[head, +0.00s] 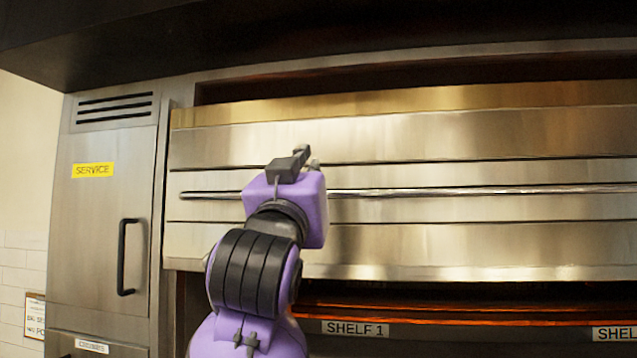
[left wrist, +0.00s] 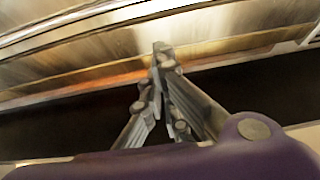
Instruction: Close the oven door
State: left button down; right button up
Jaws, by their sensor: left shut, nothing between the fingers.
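The oven door (head: 480,140) is a wide brushed-steel panel across the head view, with a long horizontal bar handle (head: 480,191). A dark gap shows above its top edge, and a dark opening with an orange glow shows below its bottom edge. My left gripper (head: 306,156) is in front of the door's left part, just above the handle line. Its fingers (left wrist: 162,52) meet at the tips in the left wrist view, with nothing between them. The steel door (left wrist: 110,45) lies behind them there. I cannot tell whether the fingertips touch it. My right gripper is out of view.
A steel service panel (head: 100,220) with a black handle (head: 124,257) stands left of the door. A "SHELF 1" label (head: 355,328) is on the ledge below the opening. A dark hood (head: 330,35) overhangs the top. A paper sign (head: 35,316) hangs at the lower left.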

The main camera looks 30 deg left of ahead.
pick_arm(q)
jog(key=w+a, duration=0.3)
jog(key=w, duration=0.5)
jog(key=shift+w+r, duration=0.3)
jog(key=shift+r, duration=0.15)
jog(key=shift+w+f, duration=0.1)
